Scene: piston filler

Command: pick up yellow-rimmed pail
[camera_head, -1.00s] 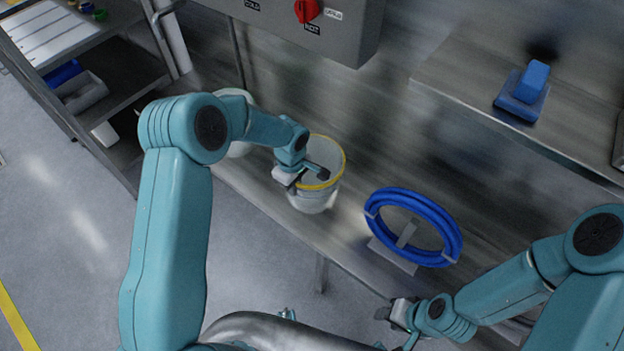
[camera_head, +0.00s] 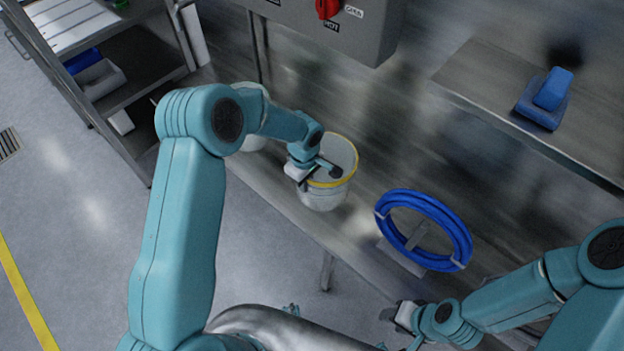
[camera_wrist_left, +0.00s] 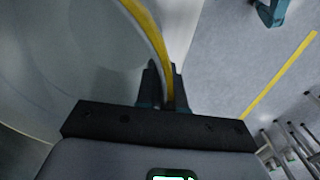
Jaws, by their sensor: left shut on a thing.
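The yellow-rimmed pail (camera_head: 325,196) is a pale, round, open-topped bucket on the steel bench, near its front edge, in the head view. I cannot tell whether its base touches the bench. My left gripper (camera_head: 320,178) is at the near left side of its rim. In the left wrist view the fingers (camera_wrist_left: 162,88) are shut on the pail's yellow rim (camera_wrist_left: 146,28), one on each side of the wall. The pale inside of the pail fills the left of that view. My right gripper (camera_head: 396,314) is low in the head view, away from the pail; its fingers are unclear.
A second white pail (camera_head: 254,140) stands behind my left arm, partly hidden. A blue hose coil (camera_head: 459,226) is to the right of the yellow-rimmed pail. A raised steel shelf (camera_head: 470,62) holds a blue object (camera_head: 545,98). A grey control box (camera_head: 368,28) hangs above.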

